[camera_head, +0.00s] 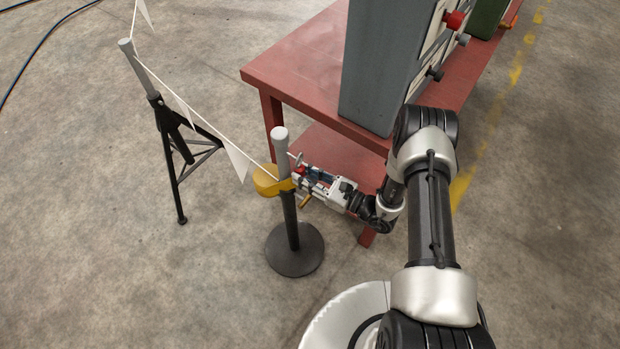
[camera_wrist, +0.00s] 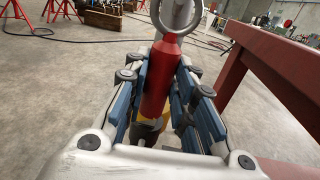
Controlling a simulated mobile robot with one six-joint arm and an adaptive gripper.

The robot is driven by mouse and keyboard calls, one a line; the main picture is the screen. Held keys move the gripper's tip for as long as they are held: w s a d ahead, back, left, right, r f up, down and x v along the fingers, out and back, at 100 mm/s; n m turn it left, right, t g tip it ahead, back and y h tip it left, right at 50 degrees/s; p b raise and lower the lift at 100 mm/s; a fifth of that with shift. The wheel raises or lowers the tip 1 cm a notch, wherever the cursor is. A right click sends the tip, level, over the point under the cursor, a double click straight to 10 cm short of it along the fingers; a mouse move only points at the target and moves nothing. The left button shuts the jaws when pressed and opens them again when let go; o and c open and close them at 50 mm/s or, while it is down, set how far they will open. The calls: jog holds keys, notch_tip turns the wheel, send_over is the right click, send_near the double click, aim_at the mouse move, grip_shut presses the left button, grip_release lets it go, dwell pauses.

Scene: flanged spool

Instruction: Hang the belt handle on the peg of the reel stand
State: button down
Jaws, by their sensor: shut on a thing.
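My gripper (camera_head: 306,177) is shut on the belt handle, a red cylinder (camera_wrist: 162,82) with a grey ring (camera_wrist: 195,25) at its far end. The blue finger pads press on both sides of it. The reel stand has a dark post (camera_head: 290,218), a light grey top (camera_head: 280,142) and a yellow reel (camera_head: 266,181). My gripper is close to the right side of this post, beside the reel. In the wrist view the ring overlaps the grey post top (camera_wrist: 174,12). The peg is not clearly visible, and I cannot tell whether the ring is around it.
A white line with pennants (camera_head: 236,160) runs from the stand to a grey post on a black tripod (camera_head: 173,160). A red table (camera_head: 300,75) carrying a grey cabinet (camera_head: 372,65) stands behind my arm. Bare floor lies left of the stand.

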jog(key=shift+w+a+f, duration=0.1)
jog(key=shift+w+a, duration=0.25)
jog(key=shift+a, duration=0.1)
jog(key=shift+w+a+f+b, duration=0.3)
jog(key=shift+a+f+b, duration=0.1)
jog(key=shift+b, duration=0.35)
jog(key=c, duration=1.3)
grip_release()
